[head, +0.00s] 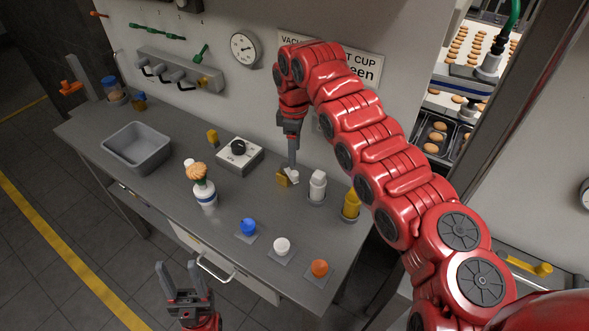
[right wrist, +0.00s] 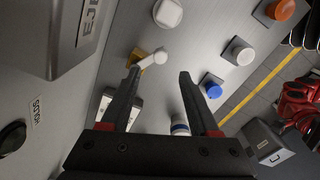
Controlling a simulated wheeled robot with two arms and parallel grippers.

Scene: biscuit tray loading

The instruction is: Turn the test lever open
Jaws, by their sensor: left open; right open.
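A small brass-yellow block (head: 282,179) with a white lever-like piece (head: 293,177) on it stands on the grey counter, below the wall sign. The right wrist view also shows the white piece (right wrist: 158,55) and the yellow block (right wrist: 133,57), near and beyond the left fingertip. My right gripper (head: 293,163) is open and points down just above the block and lever. In its wrist view the jaws (right wrist: 158,76) are apart with nothing between them; contact cannot be told. My left gripper (head: 177,268) is open and empty in front of the counter, away from the lever.
White (head: 317,187) and yellow (head: 351,204) bottles stand close on the right. Blue (head: 248,226), white (head: 282,245) and orange (head: 320,267) knobs line the front. A grey bin (head: 113,158) is at left.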

